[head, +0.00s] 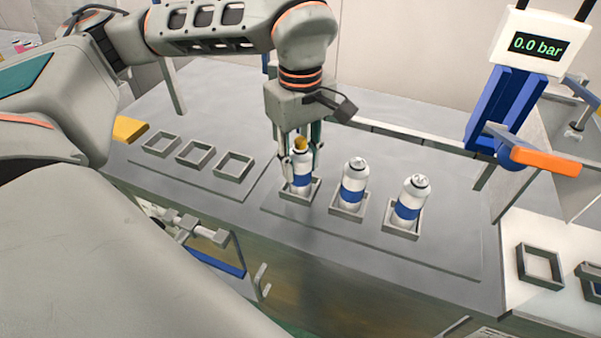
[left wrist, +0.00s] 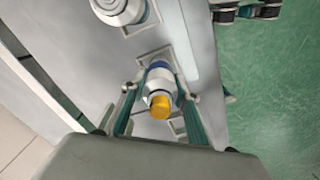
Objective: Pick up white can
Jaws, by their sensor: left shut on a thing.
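Three white cans with blue bands stand upright in square holders on the grey table. The left can (head: 302,178) has a yellow cap, and it also shows in the left wrist view (left wrist: 159,84). The middle can (head: 354,184) and the right can (head: 411,200) have grey-white tops. My left gripper (head: 301,162) comes down from above and is shut on the left can, with its fingers on both sides near the top. In the left wrist view, the fingers (left wrist: 160,97) flank the can. The can's base appears to be in or just above its holder. My right gripper is not seen.
Three empty square holders (head: 195,153) lie on the table to the left, near a yellow block (head: 129,129). A blue device with a 0.0 bar display (head: 538,46) and an orange lever (head: 545,161) stands at the right. Another empty holder (head: 540,266) lies on the white surface.

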